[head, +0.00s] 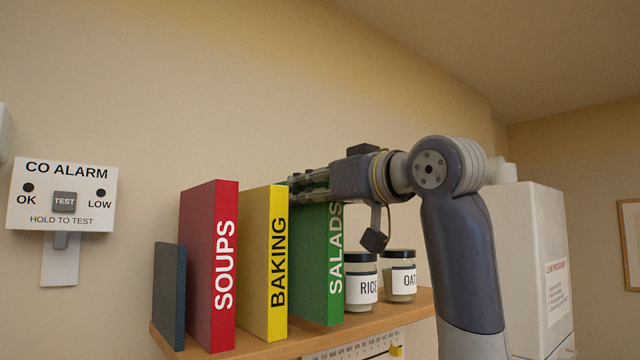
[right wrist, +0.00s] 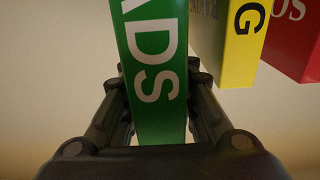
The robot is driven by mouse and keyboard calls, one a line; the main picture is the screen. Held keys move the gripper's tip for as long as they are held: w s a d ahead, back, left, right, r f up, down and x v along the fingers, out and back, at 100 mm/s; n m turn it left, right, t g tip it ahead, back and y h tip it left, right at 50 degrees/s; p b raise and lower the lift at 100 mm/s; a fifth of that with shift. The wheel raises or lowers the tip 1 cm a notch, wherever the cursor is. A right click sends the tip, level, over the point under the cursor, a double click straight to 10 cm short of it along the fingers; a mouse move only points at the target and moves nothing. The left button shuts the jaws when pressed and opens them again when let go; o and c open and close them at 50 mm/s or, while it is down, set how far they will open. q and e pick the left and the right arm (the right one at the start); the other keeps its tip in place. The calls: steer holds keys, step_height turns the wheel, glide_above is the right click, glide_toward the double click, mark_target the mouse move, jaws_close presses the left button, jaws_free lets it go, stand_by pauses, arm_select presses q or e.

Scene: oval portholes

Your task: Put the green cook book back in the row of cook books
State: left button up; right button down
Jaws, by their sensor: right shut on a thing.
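The green cook book (head: 322,262), lettered SALADS, stands upright on the wooden shelf, at the right end of the row. Right beside it stand the yellow BAKING book (head: 264,262) and the red SOUPS book (head: 211,265). My right gripper (head: 306,187) reaches in from the right and is shut on the green book near its top. In the right wrist view the green book (right wrist: 152,75) sits between both fingers, with the yellow book (right wrist: 243,45) and red book (right wrist: 296,40) to its right. My left gripper is not in view.
A thin dark blue book or board (head: 170,296) stands at the shelf's left end. RICE (head: 361,280) and OATS (head: 400,276) jars stand right of the green book on the shelf (head: 421,303). A CO alarm (head: 62,195) hangs on the left wall; a white cabinet (head: 530,260) is at right.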

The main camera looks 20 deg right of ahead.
steer(key=w, duration=0.1)
steer(key=w+a+f, duration=0.1)
steer(key=w, duration=0.2)
steer(key=shift+w+a+f+p, duration=0.15)
steer(key=shift+a+f+p, duration=0.15)
steer(key=shift+a, duration=0.1)
stand_by(0.4)
steer(key=c, duration=1.2)
jaws_free()
